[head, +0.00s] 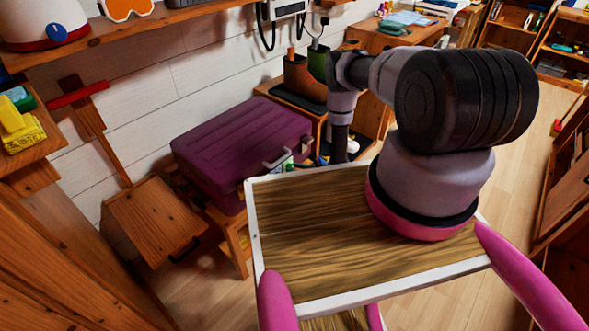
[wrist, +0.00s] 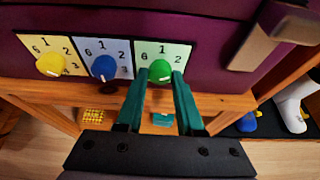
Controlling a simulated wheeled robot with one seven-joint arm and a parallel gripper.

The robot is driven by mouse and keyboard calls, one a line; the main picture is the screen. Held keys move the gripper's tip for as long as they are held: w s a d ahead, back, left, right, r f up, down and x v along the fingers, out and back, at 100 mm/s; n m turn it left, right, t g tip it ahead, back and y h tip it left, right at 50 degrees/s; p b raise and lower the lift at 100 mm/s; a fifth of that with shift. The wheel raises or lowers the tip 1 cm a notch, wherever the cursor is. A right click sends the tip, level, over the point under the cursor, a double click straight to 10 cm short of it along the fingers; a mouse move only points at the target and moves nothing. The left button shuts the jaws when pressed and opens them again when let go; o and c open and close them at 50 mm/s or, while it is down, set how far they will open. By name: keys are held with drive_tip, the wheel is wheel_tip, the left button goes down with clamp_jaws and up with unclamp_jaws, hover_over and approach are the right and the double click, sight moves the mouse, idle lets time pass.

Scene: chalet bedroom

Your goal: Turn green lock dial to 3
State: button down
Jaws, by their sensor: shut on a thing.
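In the wrist view a purple case carries three lock dials on pale numbered plates. The green lock dial (wrist: 160,71) is the right one, with 6, 1 and 2 readable around it. Which number it points to I cannot tell. My gripper (wrist: 162,76) has its two teal fingers closed on the sides of this dial. The blue dial (wrist: 104,67) and yellow dial (wrist: 51,64) sit to its left, apart from the fingers. In the head view the purple case (head: 240,135) lies on a wooden stand; my gripper and the dials are mostly hidden there.
A metal latch (wrist: 270,37) sticks out of the case right of the green dial. A wooden ledge (wrist: 60,90) runs below the dials. Dark boots (head: 303,78) stand behind the case. The floor at right is clear.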

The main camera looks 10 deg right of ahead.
drive_tip(key=shift+d, duration=0.1)
drive_tip(key=shift+w+d+m+y, duration=0.1)
drive_tip(key=shift+m+y, duration=0.4)
drive_tip(key=shift+m, duration=0.3)
drive_tip(key=shift+m+g+y, duration=0.6)
drive_tip(key=shift+m+y, duration=0.2)
drive_tip(key=shift+m, duration=0.4)
drive_tip(key=m+y, duration=0.1)
drive_tip(key=m, duration=0.1)
drive_tip(key=m+y, duration=0.1)
drive_tip(key=m, duration=0.1)
drive_tip(key=shift+w+d+f+g, duration=0.15)
drive_tip(key=shift+f+g, duration=0.05)
drive_tip(key=shift+g, duration=0.1)
drive_tip(key=shift+y, duration=0.3)
drive_tip(key=c, duration=0.5)
unclamp_jaws()
drive_tip(key=shift+c, duration=0.2)
drive_tip(key=v, duration=1)
drive_tip(key=shift+s+d, duration=0.2)
drive_tip(key=shift+d, duration=0.1)
